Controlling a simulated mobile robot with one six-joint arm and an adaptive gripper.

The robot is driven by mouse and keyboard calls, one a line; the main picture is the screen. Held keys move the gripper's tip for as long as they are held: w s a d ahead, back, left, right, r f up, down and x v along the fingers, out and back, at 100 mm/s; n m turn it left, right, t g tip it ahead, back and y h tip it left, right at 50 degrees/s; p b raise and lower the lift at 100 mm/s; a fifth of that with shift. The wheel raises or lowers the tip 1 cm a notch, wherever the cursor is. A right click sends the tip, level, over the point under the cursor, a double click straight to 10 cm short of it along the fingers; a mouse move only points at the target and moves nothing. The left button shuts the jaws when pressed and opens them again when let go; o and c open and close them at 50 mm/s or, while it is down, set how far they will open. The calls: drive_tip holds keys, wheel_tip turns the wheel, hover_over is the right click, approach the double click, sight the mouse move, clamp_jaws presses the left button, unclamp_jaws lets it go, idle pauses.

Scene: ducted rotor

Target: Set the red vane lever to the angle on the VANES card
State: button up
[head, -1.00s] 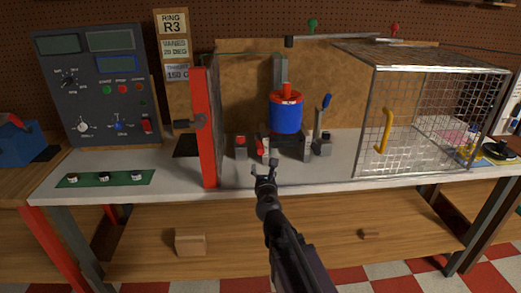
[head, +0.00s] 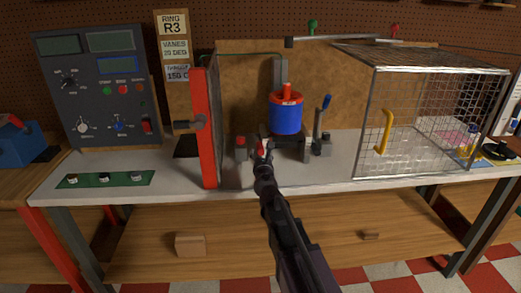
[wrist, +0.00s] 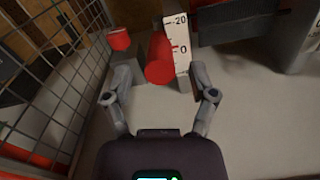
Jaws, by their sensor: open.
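The red vane lever (wrist: 160,58) shows in the wrist view as a red cylinder beside a white scale plate (wrist: 178,42). The scale shows a 20 mark near the top and a 0 mark beside the lever. The 20 seems to carry a minus sign. My gripper (wrist: 158,84) is open and empty, its fingers apart on either side of the lever's near end; contact is not visible. In the head view my gripper (head: 262,150) partly hides the lever (head: 261,146). The VANES card (head: 175,47) seems to read 20 DEG; a sign is too small to tell.
A red knob (wrist: 120,38) on a grey block stands left of the lever. A mesh panel (wrist: 62,85) is close on the left. The blue and red rotor (head: 286,117) stands behind, a blue-handled lever (head: 324,110) to its right. A wire cage (head: 435,115) stands at right.

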sight(259, 144)
drive_tip(key=shift+w, duration=1.9)
clamp_jaws()
